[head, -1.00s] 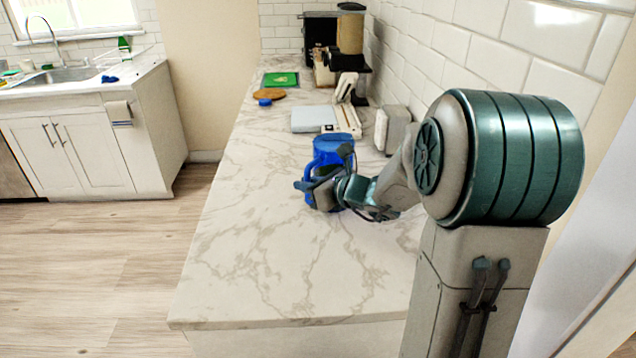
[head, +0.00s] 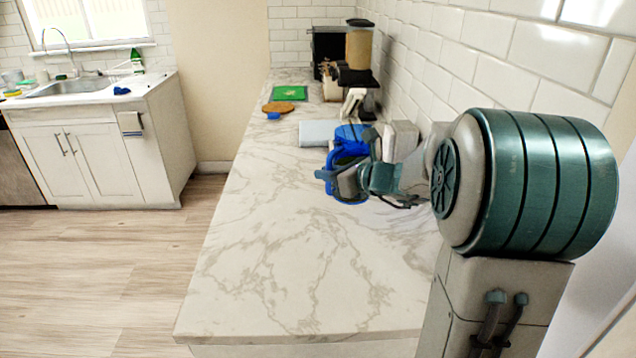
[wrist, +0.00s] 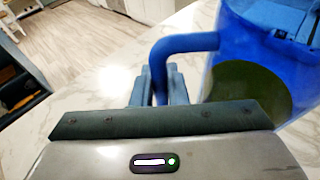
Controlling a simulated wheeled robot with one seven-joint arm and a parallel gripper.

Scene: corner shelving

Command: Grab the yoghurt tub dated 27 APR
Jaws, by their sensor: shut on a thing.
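No yoghurt tub and no date label can be made out in either view. My gripper (head: 328,180) is at a blue jug (head: 346,147) over the counter, near the wall side. In the wrist view, the jug (wrist: 245,55) fills the upper right and its curved handle (wrist: 185,44) reaches down between my fingers (wrist: 160,88). My gripper is shut on that handle. The jug looks upright. My gripper and arm hide part of it in the head view, and I cannot tell whether its base touches the counter.
The marble counter (head: 285,255) is clear in front. Behind the jug are a pale flat box (head: 318,132), a blue lid (head: 273,116), a round wooden board (head: 278,107), a green board (head: 290,93) and a dispenser (head: 359,45). The tiled wall (head: 450,65) bounds the right.

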